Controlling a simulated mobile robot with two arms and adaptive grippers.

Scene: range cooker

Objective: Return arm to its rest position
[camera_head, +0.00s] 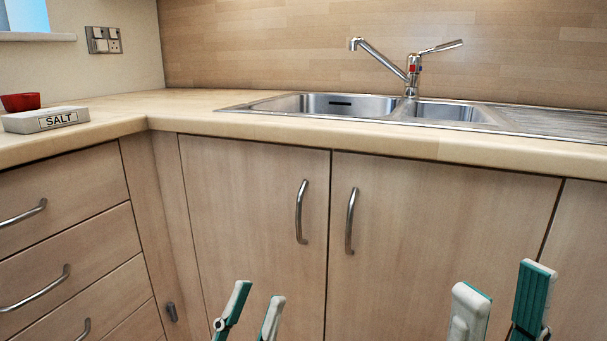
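My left gripper (256,300) shows at the bottom of the head view, left of centre. Its two green-and-white fingers are apart with nothing between them. My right gripper (501,297) shows at the bottom right. Its fingers are wider apart, also with nothing between them. Both grippers appear in front of the cupboard doors, below the door handles, and neither is seen to hold a handle. The rest of both arms is out of view.
The left cupboard door (250,220) and right cupboard door (430,220) are shut. Drawers (65,190) at left are shut, with protruding handles. The worktop (170,108) holds a sink (325,105) with a tap (412,75), a salt box (45,119) and a red bowl (20,102).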

